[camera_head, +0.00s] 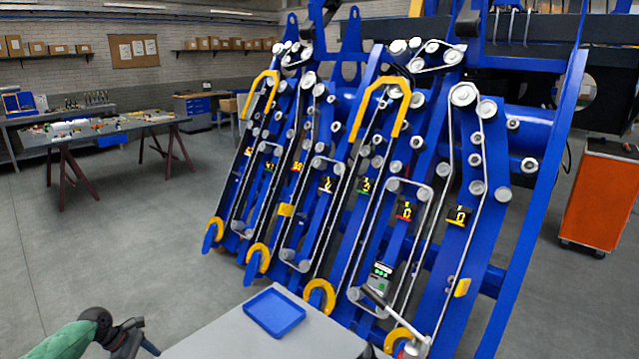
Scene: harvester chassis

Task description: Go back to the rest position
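The blue harvester chassis (400,190) stands tilted across the middle and right, with several belts running over grey rollers. My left gripper (132,340) is at the bottom left edge, dark and small, at the end of a green-sleeved arm. It is clear of the chassis, left of the grey table. Its fingers are partly cut off, so I cannot tell if it is open or shut. A grey device with green lights (380,278) sits at the lower part of a belt on the chassis.
A grey table (225,341) with an empty-looking blue tray (274,312) is in front at the bottom. A small dark shape at the bottom edge is unclear. An orange cabinet (598,200) stands at right, a workbench (100,125) at back left. Floor between is clear.

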